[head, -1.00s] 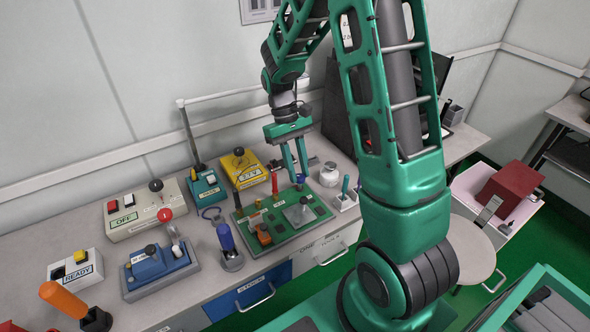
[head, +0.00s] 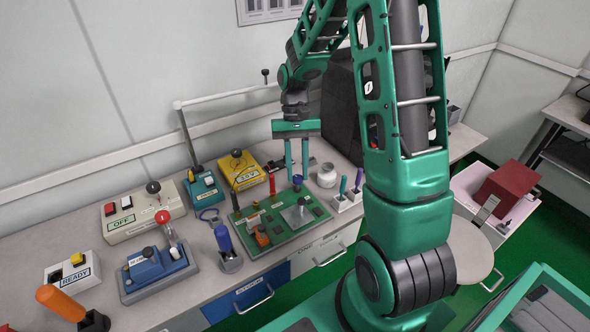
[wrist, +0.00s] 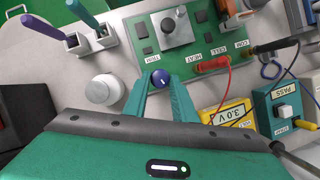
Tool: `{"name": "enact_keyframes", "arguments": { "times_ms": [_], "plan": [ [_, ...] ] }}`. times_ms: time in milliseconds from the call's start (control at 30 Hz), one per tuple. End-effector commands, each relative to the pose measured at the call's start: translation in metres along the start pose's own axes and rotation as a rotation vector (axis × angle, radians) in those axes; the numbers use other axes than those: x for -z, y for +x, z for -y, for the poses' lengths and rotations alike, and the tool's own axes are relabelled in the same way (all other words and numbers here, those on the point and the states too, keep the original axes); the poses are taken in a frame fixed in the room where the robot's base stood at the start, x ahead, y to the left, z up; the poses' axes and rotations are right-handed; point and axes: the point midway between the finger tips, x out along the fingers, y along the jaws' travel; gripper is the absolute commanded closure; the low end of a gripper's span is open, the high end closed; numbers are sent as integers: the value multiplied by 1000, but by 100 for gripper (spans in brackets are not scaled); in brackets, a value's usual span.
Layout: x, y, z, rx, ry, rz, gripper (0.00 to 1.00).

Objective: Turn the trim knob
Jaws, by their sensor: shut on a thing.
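The trim knob is a small blue knob (wrist: 161,78) with a pale mark on top, beside the TRIM label on the green board (wrist: 205,48). In the head view the knob (head: 297,180) shows at the board's back right edge, under my fingertips. My gripper (head: 297,172) points down from above. In the wrist view its two green fingers (wrist: 162,84) close in on the knob's sides, and it is shut on the knob. The fingers partly hide the knob's sides.
A grey knob block (head: 298,212) and a red probe (wrist: 212,65) are on the board. A yellow meter (wrist: 228,112) reading 3.0 V and a teal PASS box (wrist: 287,103) stand nearby. A white jar (wrist: 104,90) and tools in white holders (wrist: 88,40) stand on the other side.

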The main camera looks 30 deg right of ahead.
Motion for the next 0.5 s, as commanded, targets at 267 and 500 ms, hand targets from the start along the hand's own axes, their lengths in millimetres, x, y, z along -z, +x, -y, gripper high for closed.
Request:
{"name": "enact_keyframes", "arguments": {
  "times_ms": [267,500],
  "plan": [
    [3,-2,2,3,-3,-10,98],
    [1,-1,1,1,-3,-6,57]
  ]
}}
